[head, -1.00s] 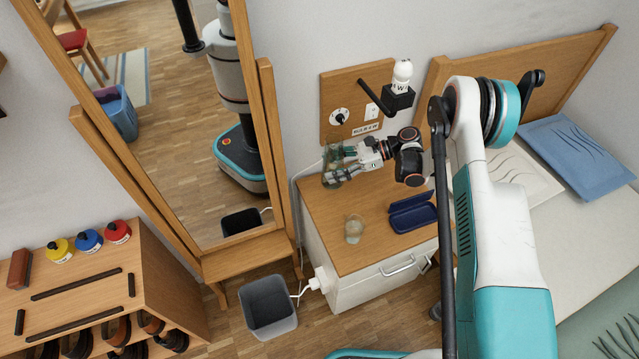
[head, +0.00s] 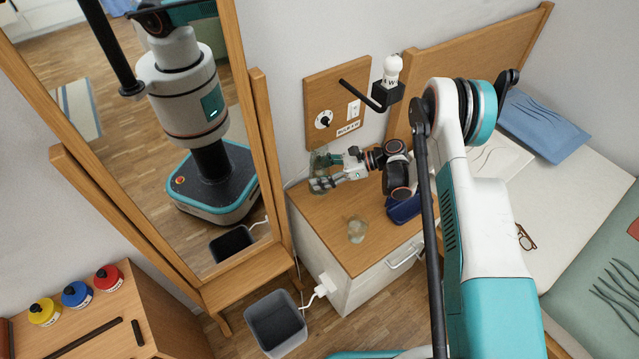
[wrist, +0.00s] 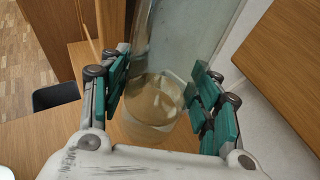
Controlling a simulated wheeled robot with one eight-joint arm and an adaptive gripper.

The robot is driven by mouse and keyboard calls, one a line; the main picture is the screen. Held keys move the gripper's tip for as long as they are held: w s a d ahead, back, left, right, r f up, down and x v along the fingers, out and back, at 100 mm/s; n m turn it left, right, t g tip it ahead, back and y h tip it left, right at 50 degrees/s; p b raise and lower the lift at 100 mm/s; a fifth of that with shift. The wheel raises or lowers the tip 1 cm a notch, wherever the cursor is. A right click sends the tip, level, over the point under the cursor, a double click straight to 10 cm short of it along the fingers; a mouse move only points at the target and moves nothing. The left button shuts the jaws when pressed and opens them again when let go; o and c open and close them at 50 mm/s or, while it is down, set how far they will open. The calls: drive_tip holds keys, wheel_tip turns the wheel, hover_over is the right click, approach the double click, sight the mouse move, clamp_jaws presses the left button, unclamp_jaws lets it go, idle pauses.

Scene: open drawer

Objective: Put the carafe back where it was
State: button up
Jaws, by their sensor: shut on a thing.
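The carafe (wrist: 152,95) is clear glass with pale liquid low in it. It stands between the green-padded fingers of my gripper (wrist: 165,105) in the wrist view. My gripper (head: 327,175) is shut on it at the back left corner of the bedside cabinet (head: 376,262) in the head view, where the carafe (head: 318,160) shows partly behind the fingers. The carafe looks about upright. I cannot tell whether its base touches the cabinet top.
A small glass (head: 357,229) stands near the cabinet's front. A dark blue case (head: 403,209) lies partly behind my arm. A wooden wall panel (head: 335,110) with a lamp (head: 391,80) is behind. A tall mirror (head: 185,150) and a grey bin (head: 276,322) are at left.

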drive_tip(key=shift+f+b, duration=0.65)
drive_tip(key=shift+f, duration=1.05)
drive_tip(key=shift+f, duration=0.1)
drive_tip(key=o, duration=1.7)
drive_tip(key=shift+d, duration=0.15)
drive_tip(key=p+v, duration=0.3)
drive_tip(key=v, duration=0.8)
drive_tip(key=shift+d+r, duration=0.25)
drive_tip(key=shift+d, duration=0.1)
